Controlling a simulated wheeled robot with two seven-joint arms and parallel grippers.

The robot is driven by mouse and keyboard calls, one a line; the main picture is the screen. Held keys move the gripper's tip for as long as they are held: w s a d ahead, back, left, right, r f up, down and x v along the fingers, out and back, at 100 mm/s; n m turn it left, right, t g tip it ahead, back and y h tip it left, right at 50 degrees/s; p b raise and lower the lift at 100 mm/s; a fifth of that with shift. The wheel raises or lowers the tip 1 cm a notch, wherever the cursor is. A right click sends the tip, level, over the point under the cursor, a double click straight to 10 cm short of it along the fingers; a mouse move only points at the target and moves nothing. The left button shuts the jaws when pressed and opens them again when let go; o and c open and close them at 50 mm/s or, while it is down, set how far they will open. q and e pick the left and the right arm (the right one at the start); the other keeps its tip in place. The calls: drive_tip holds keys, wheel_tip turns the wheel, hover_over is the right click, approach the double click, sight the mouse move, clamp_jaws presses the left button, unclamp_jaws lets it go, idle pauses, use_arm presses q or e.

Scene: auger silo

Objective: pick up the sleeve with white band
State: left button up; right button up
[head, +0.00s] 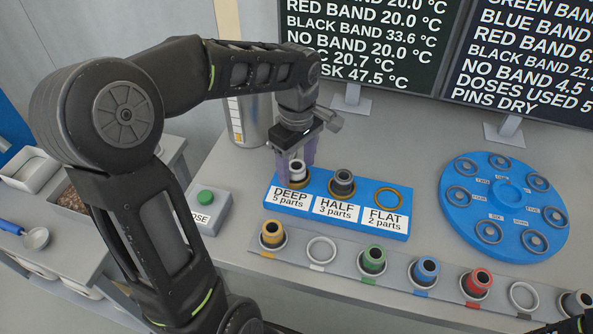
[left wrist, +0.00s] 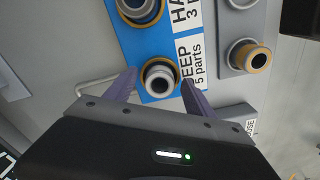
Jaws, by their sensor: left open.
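The sleeve with white band (head: 297,172) stands upright in the DEEP socket of the blue block (head: 400,222). It also shows in the left wrist view (left wrist: 160,79), dark-bored with a pale rim. My left gripper (head: 297,158) is open just over this sleeve, its purple fingers pointing down. In the left wrist view the fingertips (left wrist: 158,84) lie on either side of the sleeve. Whether they touch it I cannot tell.
A dark sleeve (head: 342,182) stands in the HALF socket; the FLAT socket (head: 387,197) is empty. The front rack (head: 345,262) holds several banded sleeves and two empty rings. A blue round plate (head: 505,207) lies right, a green-button box (head: 207,207) left, a metal cylinder (head: 255,125) behind.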

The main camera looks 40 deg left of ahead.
use_arm(q)
clamp_jaws()
idle(0.8)
